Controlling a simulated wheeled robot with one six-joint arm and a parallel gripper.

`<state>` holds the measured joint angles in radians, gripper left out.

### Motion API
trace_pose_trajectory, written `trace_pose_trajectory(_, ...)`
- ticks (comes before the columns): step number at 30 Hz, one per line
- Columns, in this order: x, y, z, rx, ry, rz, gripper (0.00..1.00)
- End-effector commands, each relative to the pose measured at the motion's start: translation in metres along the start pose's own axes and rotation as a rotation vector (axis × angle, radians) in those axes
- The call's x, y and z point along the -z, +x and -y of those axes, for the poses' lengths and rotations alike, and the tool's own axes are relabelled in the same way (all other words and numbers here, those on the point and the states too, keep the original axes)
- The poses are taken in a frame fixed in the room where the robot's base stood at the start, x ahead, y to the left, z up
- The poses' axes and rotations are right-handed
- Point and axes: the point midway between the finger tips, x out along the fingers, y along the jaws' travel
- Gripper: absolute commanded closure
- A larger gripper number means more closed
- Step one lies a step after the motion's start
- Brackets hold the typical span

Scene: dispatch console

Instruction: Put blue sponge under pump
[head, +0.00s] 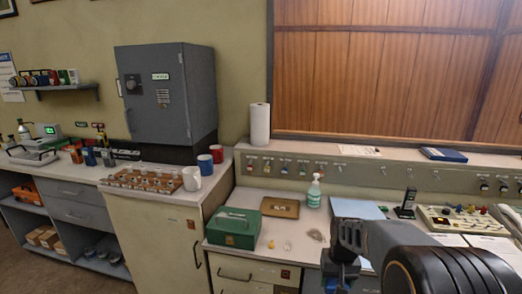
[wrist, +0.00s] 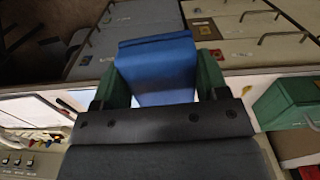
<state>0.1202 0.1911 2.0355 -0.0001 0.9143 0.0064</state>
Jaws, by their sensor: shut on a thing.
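My gripper (wrist: 161,82) is shut on a blue block, the blue sponge (wrist: 156,62), which sits between its two green fingers in the wrist view. In the head view my arm covers the lower right, and the gripper and sponge are mostly hidden there. A small bottle with a dark top, which looks like a pump bottle (head: 23,131), stands at the far left by a white tray. What lies under its spout is too small to tell. The sponge is far from it, over the right part of the console.
A rack of stamps (head: 142,180), a white mug (head: 192,179) and a grey cabinet (head: 168,92) occupy the left counter. Floor shows at the lower left.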

Motion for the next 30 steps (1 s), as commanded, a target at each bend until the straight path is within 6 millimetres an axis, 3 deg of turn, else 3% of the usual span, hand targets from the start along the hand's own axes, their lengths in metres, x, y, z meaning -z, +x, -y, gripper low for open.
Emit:
trace_pose_trajectory(3,0.019,0.024,0.013,0.0,-0.036,0.012,0.59)
trace_pose_trajectory(6,0.025,0.05,0.023,0.0,-0.062,0.011,0.59)
trace_pose_trajectory(12,0.014,0.095,0.039,0.0,-0.103,0.008,0.59)
trace_pose_trajectory(15,0.005,0.108,0.043,0.0,-0.115,0.005,0.59)
trace_pose_trajectory(30,-0.001,0.115,0.046,0.0,-0.127,0.0,0.59)
